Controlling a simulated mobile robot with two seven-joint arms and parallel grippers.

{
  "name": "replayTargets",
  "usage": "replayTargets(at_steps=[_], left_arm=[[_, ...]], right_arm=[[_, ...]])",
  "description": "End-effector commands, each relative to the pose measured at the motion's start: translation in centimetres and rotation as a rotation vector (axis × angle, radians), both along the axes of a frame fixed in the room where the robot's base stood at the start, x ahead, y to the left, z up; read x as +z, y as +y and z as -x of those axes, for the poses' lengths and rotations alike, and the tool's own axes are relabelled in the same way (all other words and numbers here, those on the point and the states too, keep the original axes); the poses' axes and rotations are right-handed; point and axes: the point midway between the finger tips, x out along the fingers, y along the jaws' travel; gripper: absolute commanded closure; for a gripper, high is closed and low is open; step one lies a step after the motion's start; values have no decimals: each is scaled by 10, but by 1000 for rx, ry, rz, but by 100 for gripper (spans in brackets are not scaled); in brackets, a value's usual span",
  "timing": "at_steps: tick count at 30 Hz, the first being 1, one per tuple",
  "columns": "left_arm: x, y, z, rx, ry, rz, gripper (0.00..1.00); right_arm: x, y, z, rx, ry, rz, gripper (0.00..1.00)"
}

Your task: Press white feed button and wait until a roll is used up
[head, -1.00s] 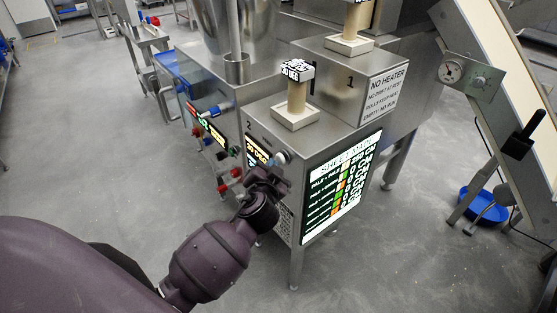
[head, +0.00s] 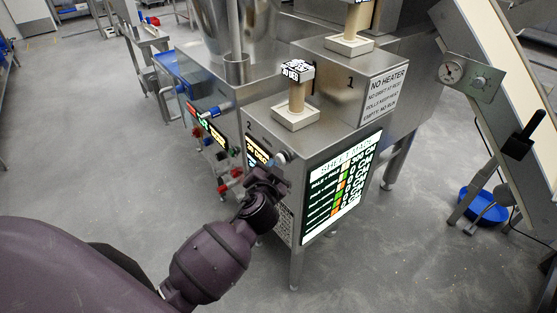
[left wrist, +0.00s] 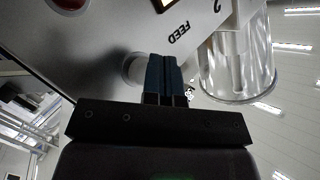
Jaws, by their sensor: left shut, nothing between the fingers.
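My left gripper (head: 268,180) is shut and empty at the front of the steel machine (head: 290,145). In the left wrist view its dark fingers (left wrist: 166,72) reach the steel panel beside the printed word FEED (left wrist: 185,30). A pale round button (left wrist: 132,68) shows partly behind the fingers. I cannot tell whether the fingertips touch it or how far it is pressed. A tan roll (head: 297,97) stands upright in a square tray on the machine, under a printed cap. Another roll (head: 357,18) stands in the tray near number 1. My right gripper is not in view.
A lit screen (head: 341,187) with coloured rows fills the machine's right face. A red button (left wrist: 68,4) and a clear cylinder (left wrist: 240,60) flank the panel. A conveyor frame (head: 500,100) and blue bowl (head: 483,205) stand right.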

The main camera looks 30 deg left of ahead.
Motion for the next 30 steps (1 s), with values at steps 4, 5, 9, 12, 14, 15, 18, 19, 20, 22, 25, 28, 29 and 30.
replayTargets(at_steps=[4,5,9,12,14,15,18,19,20,22,25,28,29,30], left_arm=[[1,3,7,2,0,1,100],[1,4,8,1,-1,1,100],[0,4,10,1,-1,0,100],[0,4,10,1,-1,0,100],[0,4,10,1,-1,0,100],[0,4,10,1,-1,0,100],[0,6,13,1,0,0,100],[0,6,15,2,1,0,100],[0,7,17,2,1,0,100],[0,10,22,2,1,0,100],[1,12,30,2,1,0,100],[0,15,37,1,2,0,100],[0,16,39,1,2,0,100],[0,18,42,1,0,0,100]], right_arm=[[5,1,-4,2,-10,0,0],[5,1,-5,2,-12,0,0],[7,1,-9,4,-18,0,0],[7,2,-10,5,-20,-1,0],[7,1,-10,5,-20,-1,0],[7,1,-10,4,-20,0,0],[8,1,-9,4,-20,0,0],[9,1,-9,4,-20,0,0],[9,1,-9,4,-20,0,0],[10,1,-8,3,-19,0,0],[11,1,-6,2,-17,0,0],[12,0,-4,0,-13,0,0],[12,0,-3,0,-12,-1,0],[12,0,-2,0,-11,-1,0]])
